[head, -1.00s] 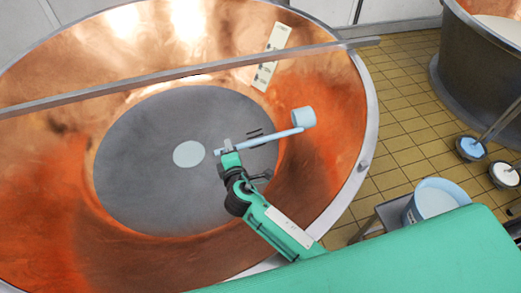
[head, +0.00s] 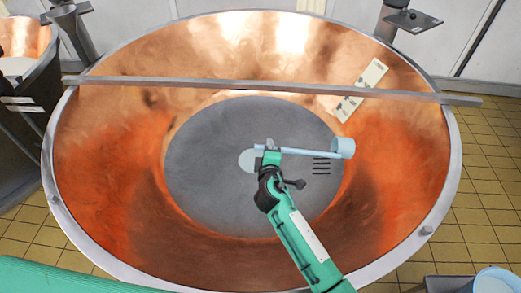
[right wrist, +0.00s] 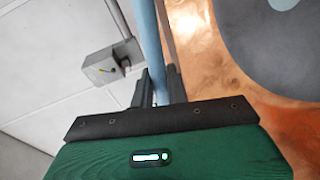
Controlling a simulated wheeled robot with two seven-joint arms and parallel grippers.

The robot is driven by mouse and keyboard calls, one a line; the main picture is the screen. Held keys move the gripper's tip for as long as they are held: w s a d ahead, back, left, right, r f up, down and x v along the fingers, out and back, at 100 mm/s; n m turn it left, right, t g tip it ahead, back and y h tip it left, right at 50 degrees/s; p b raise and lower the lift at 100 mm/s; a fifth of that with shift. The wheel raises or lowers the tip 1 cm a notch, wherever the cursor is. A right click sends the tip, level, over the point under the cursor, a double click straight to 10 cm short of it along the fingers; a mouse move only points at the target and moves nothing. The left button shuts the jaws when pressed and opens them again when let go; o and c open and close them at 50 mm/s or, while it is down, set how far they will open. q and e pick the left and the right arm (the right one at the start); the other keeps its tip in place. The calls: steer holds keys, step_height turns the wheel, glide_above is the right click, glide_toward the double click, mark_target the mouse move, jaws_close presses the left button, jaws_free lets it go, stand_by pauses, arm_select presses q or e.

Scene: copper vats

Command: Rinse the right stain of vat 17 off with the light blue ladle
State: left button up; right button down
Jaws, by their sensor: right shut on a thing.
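The copper vat (head: 110,130) fills the head view, with a grey round bottom (head: 215,200). A pale round patch (head: 247,160) lies on the bottom, partly behind my gripper. A stain of several short dark lines (head: 321,166) lies to its right. My right gripper (head: 268,157) is shut on the handle of the light blue ladle (head: 343,148), over the vat. The ladle's cup points right, just above and right of the dark lines in the picture. The handle between my fingers (right wrist: 158,88) shows in the right wrist view (right wrist: 148,40). The left gripper is not in view.
A metal bar (head: 200,82) crosses the vat's far part. A pale plate with dark marks (head: 362,90) shows by the far right wall. A light blue bucket (head: 492,281) stands at the lower right. Another vat (head: 40,80) stands at the left.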

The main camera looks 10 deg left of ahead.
steer(key=w+d+r+m+t+y+p, duration=0.1)
steer(key=w+d+r+m+y+p, duration=0.1)
steer(key=d+r+m+p, duration=1.2)
steer(key=d+r+y+p, duration=0.1)
steer(key=d+r+p, duration=0.1)
steer(key=d+r, duration=0.7)
step_height(320, 180, up, 4)
steer(key=shift+d+r+m+t, duration=0.25)
steer(key=shift+d+m+t, duration=0.05)
steer(key=shift+t, duration=0.1)
